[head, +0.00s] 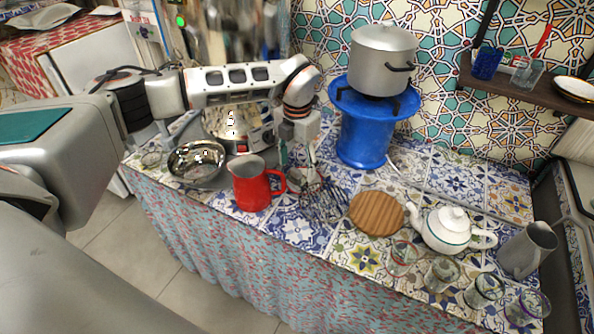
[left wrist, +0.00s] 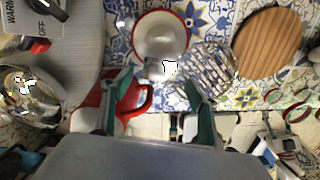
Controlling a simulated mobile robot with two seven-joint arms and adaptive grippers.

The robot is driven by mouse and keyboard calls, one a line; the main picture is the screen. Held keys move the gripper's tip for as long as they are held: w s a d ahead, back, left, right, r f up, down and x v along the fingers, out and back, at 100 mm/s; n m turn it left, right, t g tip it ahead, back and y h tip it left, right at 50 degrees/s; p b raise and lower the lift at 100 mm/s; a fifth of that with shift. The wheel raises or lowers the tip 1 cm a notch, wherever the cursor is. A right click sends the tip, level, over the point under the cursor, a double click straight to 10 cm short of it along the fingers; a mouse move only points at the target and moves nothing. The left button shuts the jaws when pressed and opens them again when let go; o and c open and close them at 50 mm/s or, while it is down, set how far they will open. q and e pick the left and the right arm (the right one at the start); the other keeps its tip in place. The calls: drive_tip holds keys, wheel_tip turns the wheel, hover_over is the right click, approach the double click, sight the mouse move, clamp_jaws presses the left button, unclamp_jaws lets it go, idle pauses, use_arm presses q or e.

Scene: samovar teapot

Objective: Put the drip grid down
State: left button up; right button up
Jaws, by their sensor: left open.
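The drip grid (head: 326,203), a dark metal wire grid, rests on the tiled counter, left of the round wooden board. In the left wrist view the drip grid (left wrist: 212,72) shows just right of my fingers, close to a white bowl with a red rim (left wrist: 158,30). I cannot tell whether grid and bowl touch. My left gripper (head: 300,165) points down over the counter beside the grid. In the left wrist view its two fingers (left wrist: 158,84) stand wide apart, with nothing seen held between them. My right gripper is not in view.
A red jug (head: 250,186) stands close to the left of my gripper. A steel bowl (head: 197,162) is further left. The wooden board (head: 377,213), white teapot (head: 445,228), several glasses and a grey pitcher (head: 527,250) fill the right. A blue stand (head: 365,135) bears a pot (head: 383,60) behind.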

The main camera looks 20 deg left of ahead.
use_arm(q)
wheel_tip(320, 180, up, 9)
idle(0.3)
drive_tip(key=shift+r, duration=0.1)
